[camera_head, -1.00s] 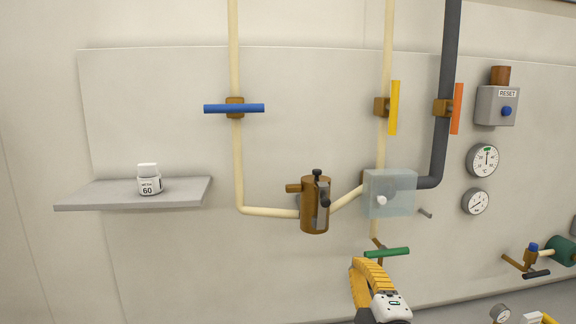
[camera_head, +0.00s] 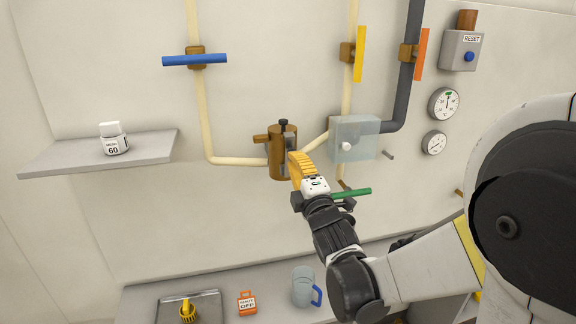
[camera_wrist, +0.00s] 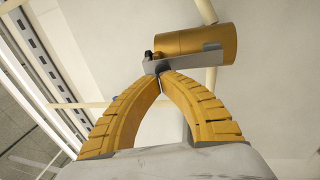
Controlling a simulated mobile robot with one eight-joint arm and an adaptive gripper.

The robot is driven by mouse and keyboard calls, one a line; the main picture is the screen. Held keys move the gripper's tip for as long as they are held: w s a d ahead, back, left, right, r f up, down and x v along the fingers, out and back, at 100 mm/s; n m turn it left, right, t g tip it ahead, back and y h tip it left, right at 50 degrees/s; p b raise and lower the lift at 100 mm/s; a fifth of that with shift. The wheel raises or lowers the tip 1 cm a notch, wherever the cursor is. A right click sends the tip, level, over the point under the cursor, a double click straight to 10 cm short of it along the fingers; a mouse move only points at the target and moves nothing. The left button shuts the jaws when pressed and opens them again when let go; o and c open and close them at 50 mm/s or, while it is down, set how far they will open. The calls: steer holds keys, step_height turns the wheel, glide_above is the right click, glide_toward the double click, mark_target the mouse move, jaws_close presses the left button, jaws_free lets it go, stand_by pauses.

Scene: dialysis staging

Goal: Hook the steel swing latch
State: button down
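The brass canister (camera_head: 276,160) stands upright in the pale pipe run on the wall panel. In the wrist view the canister (camera_wrist: 195,41) lies across the top, with the grey steel latch (camera_wrist: 195,59) along its near side. My gripper (camera_head: 294,158) is at the canister's lower right front and hides part of it and of the latch in the head view. In the wrist view the yellow fingers of my gripper (camera_wrist: 163,74) meet at their tips, right at the latch's lower edge. I see nothing clearly held between them; touching cannot be told for sure.
A clear box (camera_head: 354,138) on the pipe and a green handle (camera_head: 350,194) are close to the right of my gripper. A shelf with a white bottle (camera_head: 113,139) is at left. Below, a bench holds a tray (camera_head: 205,303), an orange tag (camera_head: 247,303) and a jug (camera_head: 303,287).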

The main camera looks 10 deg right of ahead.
mark_target(288, 144)
steer(key=shift+x, duration=0.75)
steer(key=shift+w+r+b, duration=0.25)
steer(key=shift+w+b, duration=0.05)
steer(key=shift+w, duration=0.15)
steer(key=shift+w+r+b, duration=0.25)
steer(key=shift+w, duration=0.2)
